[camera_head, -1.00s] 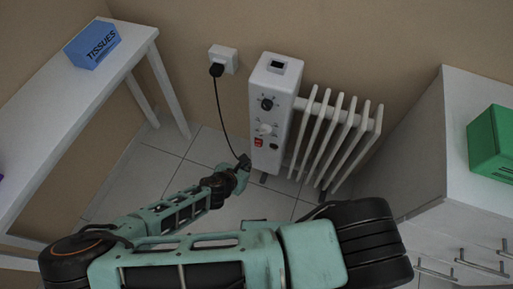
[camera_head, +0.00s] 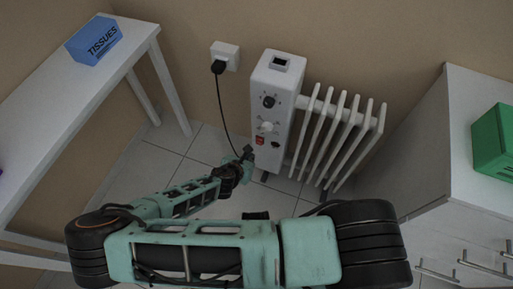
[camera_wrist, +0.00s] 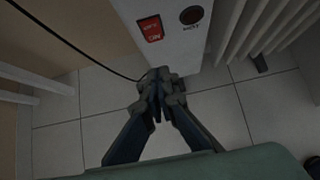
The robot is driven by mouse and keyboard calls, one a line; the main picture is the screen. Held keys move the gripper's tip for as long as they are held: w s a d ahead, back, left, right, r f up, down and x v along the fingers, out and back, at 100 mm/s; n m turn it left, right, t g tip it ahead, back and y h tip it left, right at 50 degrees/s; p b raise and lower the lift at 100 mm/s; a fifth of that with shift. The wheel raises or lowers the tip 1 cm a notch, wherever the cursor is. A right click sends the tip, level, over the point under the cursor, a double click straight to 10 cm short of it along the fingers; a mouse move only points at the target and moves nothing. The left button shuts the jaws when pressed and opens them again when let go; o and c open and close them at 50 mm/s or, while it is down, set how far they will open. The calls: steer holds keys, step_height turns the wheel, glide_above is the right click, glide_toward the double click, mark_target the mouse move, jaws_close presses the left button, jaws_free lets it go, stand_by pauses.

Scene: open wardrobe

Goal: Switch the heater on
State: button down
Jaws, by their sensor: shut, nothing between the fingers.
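The white heater (camera_head: 284,82) stands on the tiled floor against the wall, with a control panel on its front end. The panel has a black dial (camera_head: 268,101), a pale dial (camera_head: 266,127) and a red switch (camera_head: 260,140) low on its left. In the wrist view the red switch (camera_wrist: 151,29) is large, with a dark round part (camera_wrist: 192,15) to its right. My gripper (camera_head: 247,152) is shut and empty, just below the red switch at the heater's lower front. In the wrist view its fingertips (camera_wrist: 158,77) are close to the panel's lower edge; contact is unclear.
A black cord runs from the plug (camera_head: 217,68) in the wall socket down toward the heater and passes close to my gripper. A white table (camera_head: 70,110) with a blue tissue box (camera_head: 94,39) is at left. A white cabinet (camera_head: 480,85) with a green box (camera_head: 495,143) is at right.

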mark_target(259, 141)
steer(key=w+d+f+b, duration=0.1)
steer(key=w+d+f, duration=0.1)
steer(key=w+f, duration=0.2)
steer(key=shift+w+d, duration=0.25)
steer(key=shift+w, duration=1.15)
steer(key=shift+b, duration=0.35)
